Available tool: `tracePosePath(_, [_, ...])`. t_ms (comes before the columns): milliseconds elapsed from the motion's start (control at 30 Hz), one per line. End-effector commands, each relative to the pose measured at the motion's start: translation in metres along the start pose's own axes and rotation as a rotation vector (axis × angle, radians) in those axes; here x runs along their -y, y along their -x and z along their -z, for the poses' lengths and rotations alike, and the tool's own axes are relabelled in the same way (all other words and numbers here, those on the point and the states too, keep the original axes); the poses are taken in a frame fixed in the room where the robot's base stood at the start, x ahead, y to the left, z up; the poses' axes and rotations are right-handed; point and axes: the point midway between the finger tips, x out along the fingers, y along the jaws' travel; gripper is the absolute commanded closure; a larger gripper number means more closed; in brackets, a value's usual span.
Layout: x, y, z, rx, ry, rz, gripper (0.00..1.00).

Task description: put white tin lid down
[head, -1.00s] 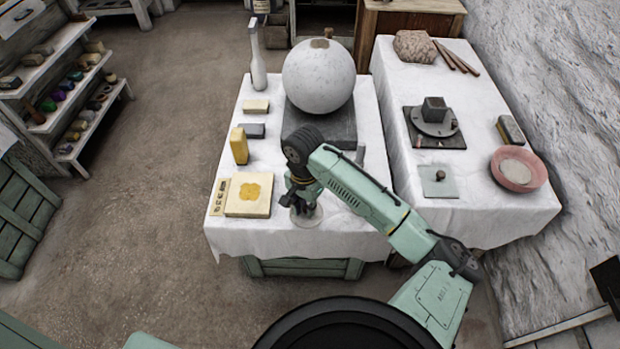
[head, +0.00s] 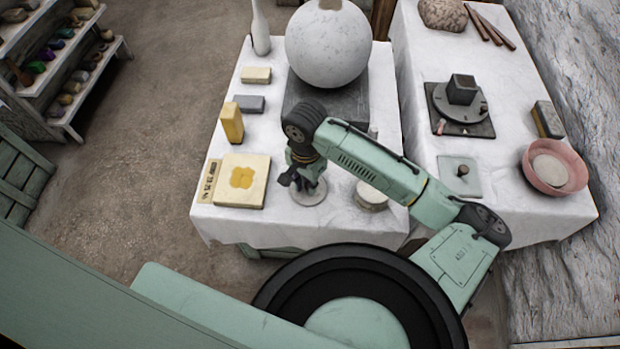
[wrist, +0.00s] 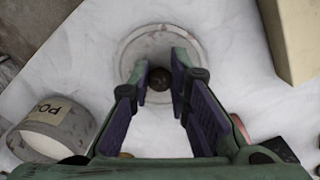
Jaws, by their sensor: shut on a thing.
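The white tin lid (head: 313,197) is a pale round disc near the front of the left white-clothed table (head: 335,218). In the wrist view the lid (wrist: 152,45) shows below my fingers, with a small dark knob (wrist: 160,79) between the fingertips. My gripper (head: 303,183) points down over the lid and is shut on its knob. The lid is at or just above the cloth; I cannot tell whether it touches. A white tin (head: 371,197) stands to the right of the lid, partly behind my arm; its lettered label (wrist: 47,112) shows in the wrist view.
A pale panel with a yellow motif (head: 240,180) lies left of the lid. A yellow block (head: 232,123) stands behind it. A large plaster sphere (head: 328,45) rests on a dark slab (head: 300,100) farther back. Bare cloth lies around the lid.

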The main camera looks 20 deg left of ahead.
Motion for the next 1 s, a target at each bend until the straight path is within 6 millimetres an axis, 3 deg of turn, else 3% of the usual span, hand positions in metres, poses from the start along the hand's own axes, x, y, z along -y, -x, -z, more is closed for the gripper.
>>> tracePosePath(433, [-0.0007,-0.0057,-0.0028,0.001,0.0,0.0,1.0])
tracePosePath(467, [-0.0008,-0.0045,-0.0025,0.0,0.0,0.0,0.81])
tracePosePath(700, [-0.0007,-0.0043,-0.0025,0.0,0.001,0.0,0.65])
tracePosePath(1000, [-0.0007,-0.004,-0.0024,0.0,0.001,0.0,0.63])
